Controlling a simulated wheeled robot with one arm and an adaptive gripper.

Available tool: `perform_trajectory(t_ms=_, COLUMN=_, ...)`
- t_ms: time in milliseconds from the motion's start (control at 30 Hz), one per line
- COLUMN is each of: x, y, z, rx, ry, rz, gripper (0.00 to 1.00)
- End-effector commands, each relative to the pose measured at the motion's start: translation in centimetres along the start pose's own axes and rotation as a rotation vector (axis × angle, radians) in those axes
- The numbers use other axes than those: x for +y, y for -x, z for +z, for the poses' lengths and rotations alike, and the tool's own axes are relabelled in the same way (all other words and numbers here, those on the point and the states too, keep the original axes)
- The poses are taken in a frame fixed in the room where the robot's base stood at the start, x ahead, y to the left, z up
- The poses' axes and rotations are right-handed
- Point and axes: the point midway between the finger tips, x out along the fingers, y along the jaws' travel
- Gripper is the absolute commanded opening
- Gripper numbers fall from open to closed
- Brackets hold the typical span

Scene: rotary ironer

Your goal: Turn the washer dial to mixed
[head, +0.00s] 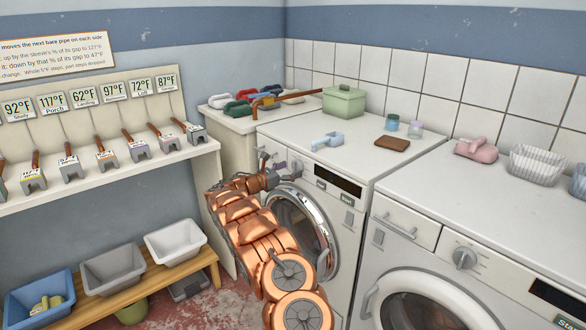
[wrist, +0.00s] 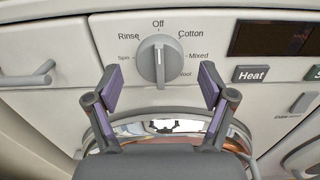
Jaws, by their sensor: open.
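The washer dial (wrist: 160,62) is a round grey knob with a raised bar. It sits on the white front panel of the left machine (head: 345,235). In the wrist view its bar stands upright, with the upper end toward the Off label (wrist: 158,23). The Mixed label (wrist: 198,55) is to the right of the dial, below Cotton. My gripper (wrist: 160,86) is open and empty, its purple-padded fingers on either side of the dial's lower part, with visible gaps. In the head view my gripper (head: 278,168) is at the panel; the dial is hard to make out there.
A Heat button (wrist: 253,74) and dark display (wrist: 268,38) are right of the dial; a drawer handle (wrist: 28,75) is left. The round door (head: 300,222) is below. A second machine (head: 430,240) with its own dial (head: 465,257) stands to the right.

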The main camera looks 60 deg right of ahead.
Motion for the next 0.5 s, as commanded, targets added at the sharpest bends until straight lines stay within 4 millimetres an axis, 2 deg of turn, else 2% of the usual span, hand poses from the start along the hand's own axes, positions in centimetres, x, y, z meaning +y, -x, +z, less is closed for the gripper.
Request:
perform_trajectory(t_ms=200, x=0.0, y=-1.4, z=0.0, rx=-0.001, ry=0.0, rz=-0.001, gripper=0.82)
perform_trajectory(t_ms=500, x=0.0, y=-1.6, z=0.0, rx=-0.001, ry=0.0, rz=0.0, gripper=0.82)
